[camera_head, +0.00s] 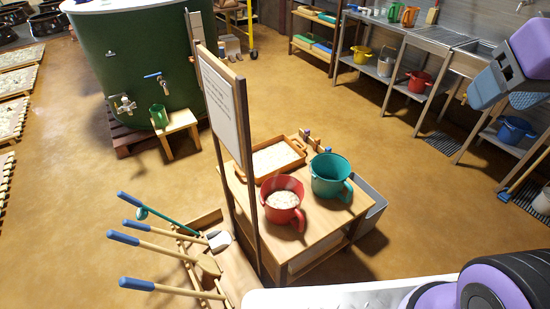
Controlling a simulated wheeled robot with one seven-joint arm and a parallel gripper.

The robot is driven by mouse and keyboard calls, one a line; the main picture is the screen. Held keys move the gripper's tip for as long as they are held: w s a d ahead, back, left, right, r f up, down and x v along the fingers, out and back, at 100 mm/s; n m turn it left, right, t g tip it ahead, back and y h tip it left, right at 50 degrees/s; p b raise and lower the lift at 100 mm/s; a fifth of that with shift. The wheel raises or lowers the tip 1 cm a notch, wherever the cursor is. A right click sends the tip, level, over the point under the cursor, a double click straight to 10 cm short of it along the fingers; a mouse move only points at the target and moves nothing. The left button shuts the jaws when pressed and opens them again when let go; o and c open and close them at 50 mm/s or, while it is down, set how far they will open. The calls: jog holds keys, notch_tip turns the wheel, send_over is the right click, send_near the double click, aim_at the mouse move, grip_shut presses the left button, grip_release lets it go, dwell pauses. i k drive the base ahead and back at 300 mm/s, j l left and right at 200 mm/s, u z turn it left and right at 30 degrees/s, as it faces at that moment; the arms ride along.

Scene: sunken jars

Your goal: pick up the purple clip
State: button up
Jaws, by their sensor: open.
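A small purple spot at the back of the low wooden table (325,236) looks like the purple clip (307,132). It sits at the end of a short row of small wooden pieces, just behind the orange-rimmed tray. It is too small to make out its shape. My gripper (505,95) hangs at the upper right edge, partly cut off by the frame. Its grey-blue fingers are apart, with nothing seen between them. It is well to the right of the table and far from the purple spot.
The tray (264,176) holds pale grains. A red jug (282,205) with pale contents and a teal jug (330,177) stand in front. A tall signboard (222,105) rises at the table's left, beside blue-handled tools (150,240). Open floor (420,190) lies right of the table.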

aim_at(307, 132)
jog(key=i+l+u, duration=0.15)
jog(key=l, duration=0.2)
jog(key=i+l+u, duration=0.15)
jog(key=l, duration=0.25)
jog(key=i+l+u, duration=0.15)
jog(key=l, duration=0.25)
jog(key=i+l+u, duration=0.2)
jog(key=l, duration=0.2)
jog(key=i+l+u, duration=0.15)
jog(key=l, duration=0.3)
jog(key=l+u, duration=0.15)
jog(key=l, duration=0.3)
jog(key=i+l+u, duration=0.25)
jog(key=l+u, duration=0.15)
jog(key=l, duration=0.75)
jog(key=l+u, duration=0.4)
jog(key=l, duration=0.8)
